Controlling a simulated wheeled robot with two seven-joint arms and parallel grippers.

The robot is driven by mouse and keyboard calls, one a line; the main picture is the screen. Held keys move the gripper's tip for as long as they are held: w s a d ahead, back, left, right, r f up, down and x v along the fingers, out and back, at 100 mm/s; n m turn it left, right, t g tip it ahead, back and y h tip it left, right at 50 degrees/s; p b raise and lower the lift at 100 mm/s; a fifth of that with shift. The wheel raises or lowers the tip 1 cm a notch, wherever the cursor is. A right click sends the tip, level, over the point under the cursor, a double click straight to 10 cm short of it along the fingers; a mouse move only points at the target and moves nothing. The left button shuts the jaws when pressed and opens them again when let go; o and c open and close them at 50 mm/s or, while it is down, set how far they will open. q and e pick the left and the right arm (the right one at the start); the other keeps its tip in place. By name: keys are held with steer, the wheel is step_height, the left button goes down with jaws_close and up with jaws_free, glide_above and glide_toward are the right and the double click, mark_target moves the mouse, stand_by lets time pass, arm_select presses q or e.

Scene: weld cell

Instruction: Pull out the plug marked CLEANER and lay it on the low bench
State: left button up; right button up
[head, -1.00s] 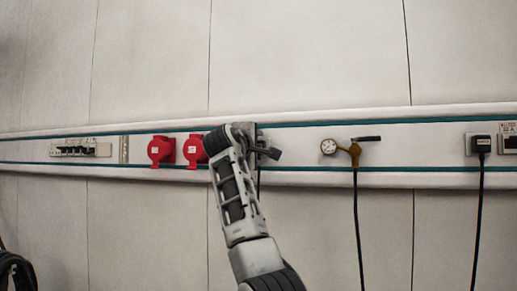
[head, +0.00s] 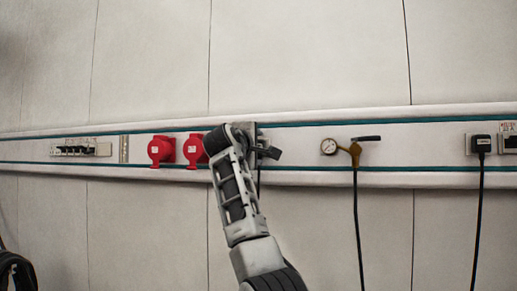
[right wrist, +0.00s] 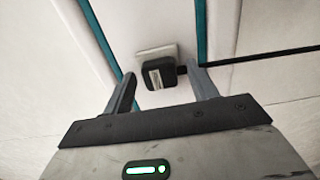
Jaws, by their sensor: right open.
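A black plug (right wrist: 158,76) with a pale label sits in a light socket plate (right wrist: 157,52) on the wall rail, in the right wrist view. Its label is too small to read. My right gripper (right wrist: 163,83) is open, with one finger on each side of the plug and visible gaps to it. In the head view my right gripper (head: 268,151) is at the rail, right of two red sockets, and hides most of this plug. A dark cable (head: 259,181) hangs below it. My left gripper and the low bench are not in view.
Another black plug (head: 481,144) with a hanging cable is at the far right of the rail. Red sockets (head: 161,151) and a breaker strip (head: 80,148) are to the left.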

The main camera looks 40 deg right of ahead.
jaws_close()
steer(key=b+v, duration=0.3)
steer(key=v, duration=0.3)
stand_by(1.0)
